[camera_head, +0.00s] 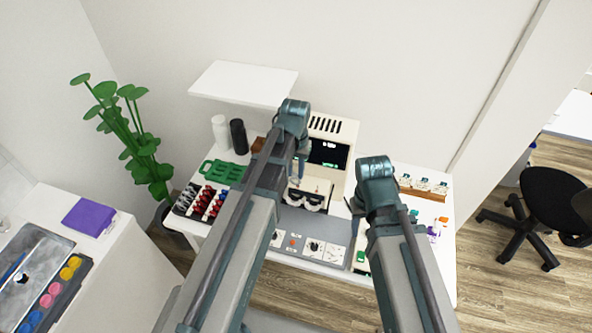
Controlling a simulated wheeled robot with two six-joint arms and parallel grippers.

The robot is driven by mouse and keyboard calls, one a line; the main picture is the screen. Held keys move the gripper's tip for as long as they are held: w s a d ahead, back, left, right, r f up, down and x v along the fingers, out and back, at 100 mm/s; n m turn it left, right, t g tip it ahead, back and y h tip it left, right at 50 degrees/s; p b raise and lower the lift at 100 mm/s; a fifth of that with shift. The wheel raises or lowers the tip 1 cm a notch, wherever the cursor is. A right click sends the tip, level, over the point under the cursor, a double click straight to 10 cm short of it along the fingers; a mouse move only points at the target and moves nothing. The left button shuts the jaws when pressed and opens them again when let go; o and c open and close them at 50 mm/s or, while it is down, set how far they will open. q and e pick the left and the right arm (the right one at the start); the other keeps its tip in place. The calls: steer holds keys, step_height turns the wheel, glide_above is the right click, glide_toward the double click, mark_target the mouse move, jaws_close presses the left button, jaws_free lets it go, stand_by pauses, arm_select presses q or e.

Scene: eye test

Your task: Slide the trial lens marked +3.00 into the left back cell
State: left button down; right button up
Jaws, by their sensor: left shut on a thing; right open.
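My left gripper (297,181) is over the middle of the desk, just above and behind the trial frame. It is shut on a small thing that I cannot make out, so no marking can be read. The trial frame (305,200) has dark round openings and stands on a pale holder in front of the device with the dark screen. Its separate cells are too small to tell apart. My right gripper (356,210) is open, to the right of the frame, and partly hidden by its own arm. A lens case (184,200) with black and red rows of lenses lies at the left.
A cream device (333,125) stands behind the frame. A grey panel (310,228) with dials lies in front. A green tray (222,172), a white cylinder (220,132) and a black cylinder (239,137) stand back left. A wooden rack (422,190) is at the right. A white shelf (243,83) overhangs.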

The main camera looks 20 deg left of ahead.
mark_target(296, 184)
arm_select(q)
steer(key=shift+d, duration=0.1)
steer(key=shift+f, duration=0.15)
steer(key=shift+f+b, duration=2.4)
steer(key=shift+b, duration=0.15)
steer(key=shift+f, duration=0.25)
steer(key=shift+f+b, duration=1.2)
steer(key=shift+b, duration=0.2)
steer(key=shift+f, duration=0.1)
steer(key=c, duration=0.6)
jaws_free()
